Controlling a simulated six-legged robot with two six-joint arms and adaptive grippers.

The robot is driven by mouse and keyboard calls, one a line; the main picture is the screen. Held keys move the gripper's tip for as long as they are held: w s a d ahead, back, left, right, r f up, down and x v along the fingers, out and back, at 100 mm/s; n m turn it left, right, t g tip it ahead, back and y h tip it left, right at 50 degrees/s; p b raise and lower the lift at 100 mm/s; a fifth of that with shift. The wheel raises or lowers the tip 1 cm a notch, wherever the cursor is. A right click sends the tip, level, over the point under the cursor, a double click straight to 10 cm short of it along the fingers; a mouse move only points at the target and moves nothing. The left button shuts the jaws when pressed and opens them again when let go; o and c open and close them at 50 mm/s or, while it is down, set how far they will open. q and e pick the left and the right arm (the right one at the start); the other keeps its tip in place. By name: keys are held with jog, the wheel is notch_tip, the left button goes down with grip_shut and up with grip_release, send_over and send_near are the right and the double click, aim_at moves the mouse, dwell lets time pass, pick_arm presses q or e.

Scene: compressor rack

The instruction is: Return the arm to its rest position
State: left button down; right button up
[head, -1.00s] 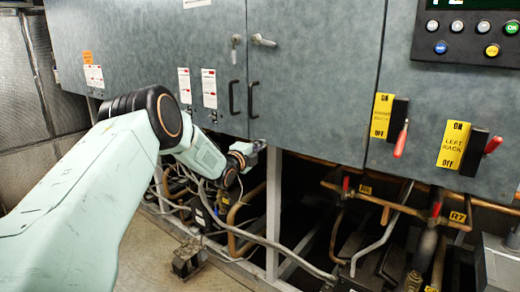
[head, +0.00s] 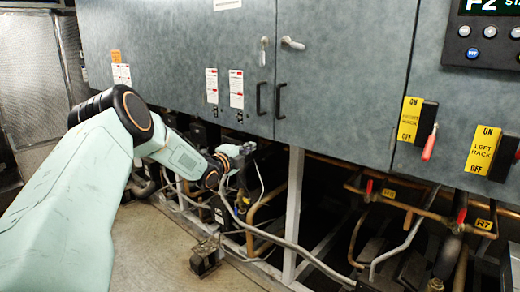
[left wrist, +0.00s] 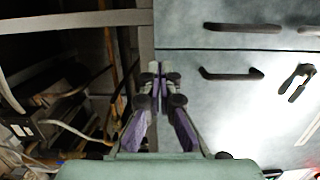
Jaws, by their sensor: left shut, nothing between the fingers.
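My left arm comes in from the left in the head view, bent at its black elbow. My left gripper (head: 242,150) is in front of the lower edge of the grey cabinet, below and left of the door handles. In the left wrist view the left gripper (left wrist: 159,72) shows its two fingers together, shut and empty. The fingertips appear close to the cabinet's edge in that view; whether they touch it I cannot tell. My right gripper is in neither view.
The grey cabinet (head: 335,95) has black handles (head: 280,101) and a red-handled right rack switch (head: 425,120). A red-handled left rack switch (head: 505,158) is farther right. Copper pipes (head: 420,208) and cables fill the space below. Bare floor (head: 150,245) lies at lower left.

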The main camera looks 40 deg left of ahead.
pick_arm(q)
jog(key=s+d+f+n+g+h+b, duration=0.1)
jog(key=s+d+f+n+g+b, duration=0.15)
jog(key=s+d+f+n, duration=0.5)
jog(key=s+d+f+n+g+h+b, duration=0.1)
jog(key=s+d+f+n+g, duration=0.25)
jog(key=d+f, duration=0.75)
jog(key=s+d+f+n+g+b, duration=0.25)
jog(key=s+d+f+n, duration=0.3)
jog(key=f, duration=0.65)
jog(key=s+d+f+g+b, duration=0.2)
jog(key=s+d+f+g, duration=0.1)
jog(key=s, duration=0.8)
jog(key=s+d+f+g+b, duration=0.3)
jog(key=s+d+f, duration=0.2)
jog(key=s+f, duration=0.3)
jog(key=s+d+f+g+b, duration=0.3)
jog(key=s+f, duration=0.3)
jog(key=s, duration=0.7)
jog(key=shift+s+d+f, duration=0.2)
jog(key=shift+s+d, duration=0.2)
jog(key=shift+d, duration=0.05)
